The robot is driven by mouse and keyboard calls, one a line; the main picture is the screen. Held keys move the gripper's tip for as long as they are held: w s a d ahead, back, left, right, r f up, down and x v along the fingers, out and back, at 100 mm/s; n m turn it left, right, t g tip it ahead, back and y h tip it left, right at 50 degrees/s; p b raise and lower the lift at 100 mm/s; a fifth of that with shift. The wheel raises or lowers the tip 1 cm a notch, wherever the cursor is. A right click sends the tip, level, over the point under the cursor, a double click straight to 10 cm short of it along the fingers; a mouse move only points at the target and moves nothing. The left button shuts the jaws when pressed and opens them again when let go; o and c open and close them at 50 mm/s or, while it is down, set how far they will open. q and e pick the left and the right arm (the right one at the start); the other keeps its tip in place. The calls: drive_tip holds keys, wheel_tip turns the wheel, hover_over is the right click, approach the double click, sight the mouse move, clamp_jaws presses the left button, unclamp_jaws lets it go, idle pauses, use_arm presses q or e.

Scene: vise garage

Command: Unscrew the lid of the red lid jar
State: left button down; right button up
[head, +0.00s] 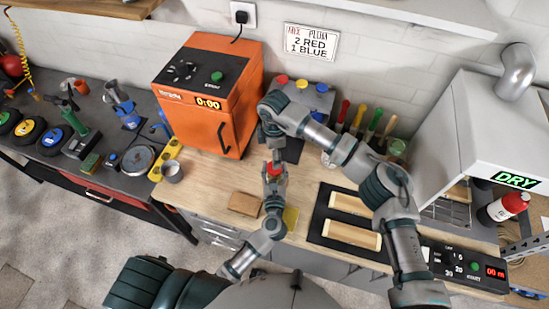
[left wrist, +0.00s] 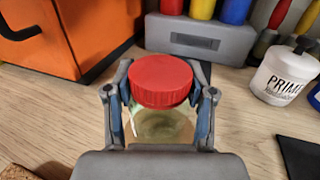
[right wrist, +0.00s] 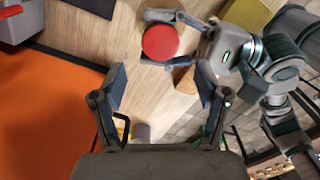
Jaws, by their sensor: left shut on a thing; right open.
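The red lid jar has a ribbed red lid (left wrist: 161,80) on a clear body (left wrist: 160,126) with greenish contents. My left gripper (left wrist: 162,112) is shut on the body below the lid, and the jar looks upright on or just above the wooden counter. In the head view the red lid (head: 274,168) shows between the fingers of my left gripper (head: 274,180). My right gripper (head: 272,140) is above and behind the jar. In the right wrist view my right gripper (right wrist: 165,95) is open and empty, and the lid (right wrist: 160,42) lies beyond its fingertips, apart from them.
An orange oven (head: 205,95) stands left of the jar. A grey holder with red, yellow and blue bottles (left wrist: 200,38) is behind it. A white PRIME pot (left wrist: 283,77) stands to the right. A black tray with wooden boards (head: 350,220) lies at the right. A brown block (head: 244,204) lies in front.

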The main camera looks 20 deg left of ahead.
sight(275, 174)
use_arm(q)
drive_tip(key=shift+f, duration=0.3)
use_arm(e)
drive_tip(key=shift+r+m, duration=0.35)
drive_tip(key=shift+m, duration=0.05)
drive_tip(key=shift+f, duration=0.15)
wheel_tip(275, 174, down, 7)
drive_tip(key=shift+f, duration=0.2)
drive_tip(key=c, duration=1.2)
drive_tip(key=n, duration=0.3)
drive_tip(key=shift+d, duration=0.1)
